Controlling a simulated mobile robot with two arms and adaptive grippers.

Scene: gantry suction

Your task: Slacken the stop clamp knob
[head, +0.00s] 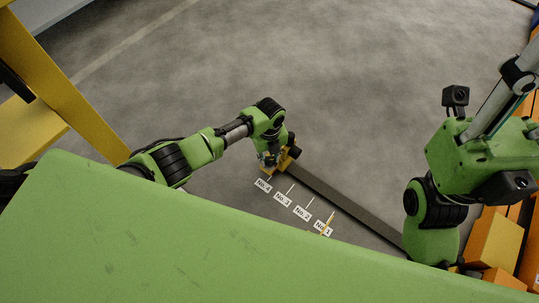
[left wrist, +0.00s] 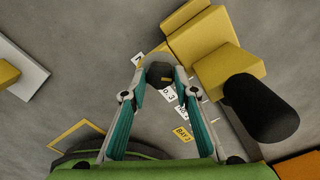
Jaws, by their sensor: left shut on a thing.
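The yellow stop clamp (head: 286,158) sits at the far end of a dark rail (head: 345,205) in the head view. Its yellow body (left wrist: 202,35) fills the upper middle of the left wrist view. My left gripper (head: 269,159) is at the clamp's left side. In the left wrist view my left gripper (left wrist: 161,72) has its fingertips closed around a dark knob (left wrist: 160,74) with a small yellow mark. The fingers partly cover the knob. My right gripper does not show; only green arm parts show at the right.
White number plates, from No. 4 (head: 263,185) to No. 1 (head: 323,229), line the rail's near side, with a thin yellow marker (head: 328,222) by No. 1. A black cylinder (left wrist: 262,108) stands close right of the left gripper. Orange boxes (head: 495,245) are at the right. Open floor lies beyond the rail.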

